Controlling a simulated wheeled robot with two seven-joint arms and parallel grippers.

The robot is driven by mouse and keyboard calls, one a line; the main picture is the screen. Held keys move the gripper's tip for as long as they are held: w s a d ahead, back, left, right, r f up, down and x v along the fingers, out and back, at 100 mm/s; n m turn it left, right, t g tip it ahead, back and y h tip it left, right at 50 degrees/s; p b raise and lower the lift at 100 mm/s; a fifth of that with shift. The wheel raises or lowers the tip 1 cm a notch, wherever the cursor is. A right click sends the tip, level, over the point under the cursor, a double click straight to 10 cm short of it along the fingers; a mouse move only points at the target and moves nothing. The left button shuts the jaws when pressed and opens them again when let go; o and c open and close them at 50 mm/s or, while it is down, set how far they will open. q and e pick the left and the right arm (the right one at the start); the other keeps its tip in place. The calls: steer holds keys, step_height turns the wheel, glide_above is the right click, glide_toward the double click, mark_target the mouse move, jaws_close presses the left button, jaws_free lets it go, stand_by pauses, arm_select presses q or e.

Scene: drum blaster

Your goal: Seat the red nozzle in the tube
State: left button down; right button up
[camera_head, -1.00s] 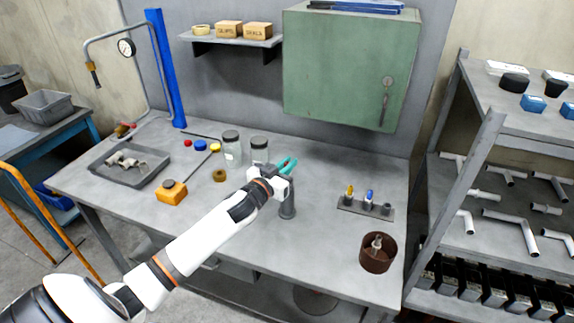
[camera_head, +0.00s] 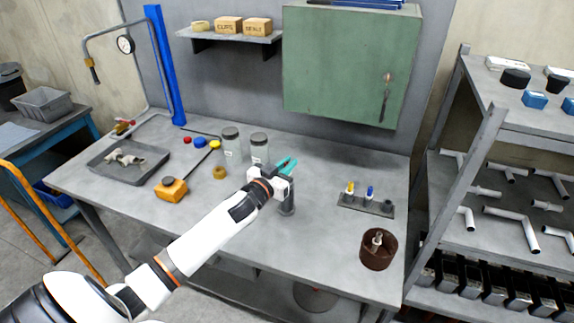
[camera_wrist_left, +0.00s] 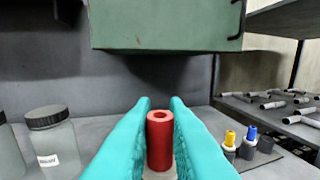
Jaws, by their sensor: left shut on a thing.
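My left gripper (camera_head: 287,164) has teal fingers and is above the middle of the grey bench. In the left wrist view the fingers are shut on the red nozzle (camera_wrist_left: 160,140), a red cylinder with a hole in its top, standing upright between them. A dark grey upright tube (camera_head: 288,210) stands on the bench below the gripper. The gripper and wrist hide the nozzle and the tube's top in the head view. I cannot tell whether the nozzle's lower end is inside the tube. My right gripper is not in view.
A rack (camera_head: 352,207) with a yellow (camera_head: 350,187) and a blue nozzle (camera_head: 370,192) stands to the right, near a round brown container (camera_head: 379,262). Two lidded jars (camera_head: 232,148) stand behind left. A grey tray (camera_head: 150,153) and an orange block (camera_head: 171,190) lie left.

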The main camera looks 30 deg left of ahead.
arm_select(q)
steer(key=shift+f+b, duration=0.3)
steer(key=shift+f, duration=0.3)
stand_by(0.3)
steer(key=c, duration=0.9)
jaws_free()
step_height(320, 180, up, 8)
steer(key=p, duration=0.8)
stand_by(0.5)
